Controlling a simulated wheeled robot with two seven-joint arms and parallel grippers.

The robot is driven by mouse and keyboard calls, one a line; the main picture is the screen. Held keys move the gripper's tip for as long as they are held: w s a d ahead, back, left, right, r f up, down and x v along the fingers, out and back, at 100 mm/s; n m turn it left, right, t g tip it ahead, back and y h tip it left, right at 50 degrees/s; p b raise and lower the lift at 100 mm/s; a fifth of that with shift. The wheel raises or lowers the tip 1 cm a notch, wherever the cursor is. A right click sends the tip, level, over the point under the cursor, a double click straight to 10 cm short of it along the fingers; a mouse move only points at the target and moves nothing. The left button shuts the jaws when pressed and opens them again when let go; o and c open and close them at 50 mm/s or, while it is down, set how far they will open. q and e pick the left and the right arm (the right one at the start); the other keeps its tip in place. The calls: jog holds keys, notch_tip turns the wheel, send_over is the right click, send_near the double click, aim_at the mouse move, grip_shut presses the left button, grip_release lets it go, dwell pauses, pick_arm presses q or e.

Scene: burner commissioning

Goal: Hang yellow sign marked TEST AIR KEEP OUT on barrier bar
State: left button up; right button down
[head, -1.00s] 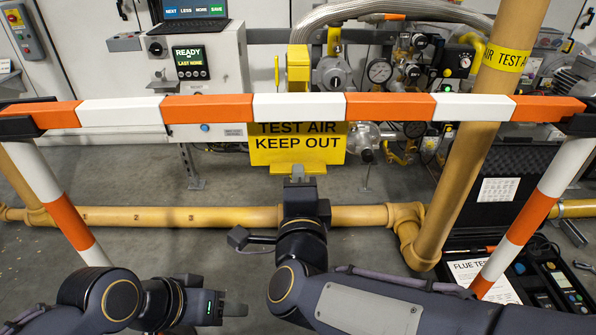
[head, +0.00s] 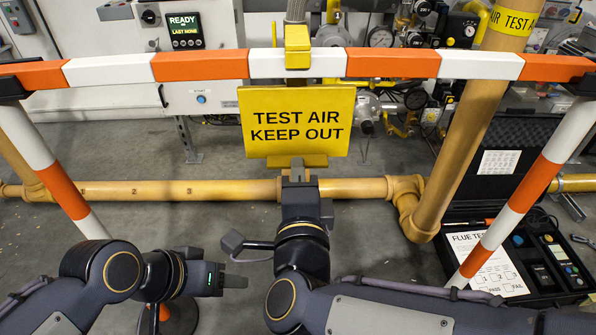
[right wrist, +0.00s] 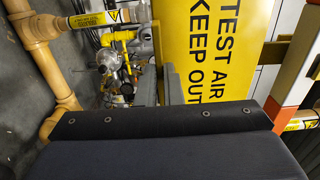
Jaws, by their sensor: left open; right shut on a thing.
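The yellow sign (head: 297,132) reads TEST AIR KEEP OUT in black and appears upright just below the barrier bar (head: 205,66) in the head view. Its yellow hook (head: 297,46) overlaps the white middle section of the orange-and-white bar, covering part of its front face. I cannot tell whether the hook bears on the bar. My right gripper (head: 297,176) is shut on the yellow tab at the sign's lower edge. The sign also fills the upper right of the right wrist view (right wrist: 210,55). My left gripper (head: 236,281) is open and empty, low and left of the sign.
Slanted striped legs (head: 45,165) support the bar at both ends. Behind are a control box (head: 186,32), gauges and a yellow pipe (head: 130,191). An open black case (head: 555,262) with a flue test sheet (head: 487,262) lies at right. Grey floor shows below the bar.

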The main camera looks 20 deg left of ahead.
jog(key=shift+f, duration=0.15)
jog(key=c, duration=1.5)
grip_release()
jog(key=shift+s, duration=0.1)
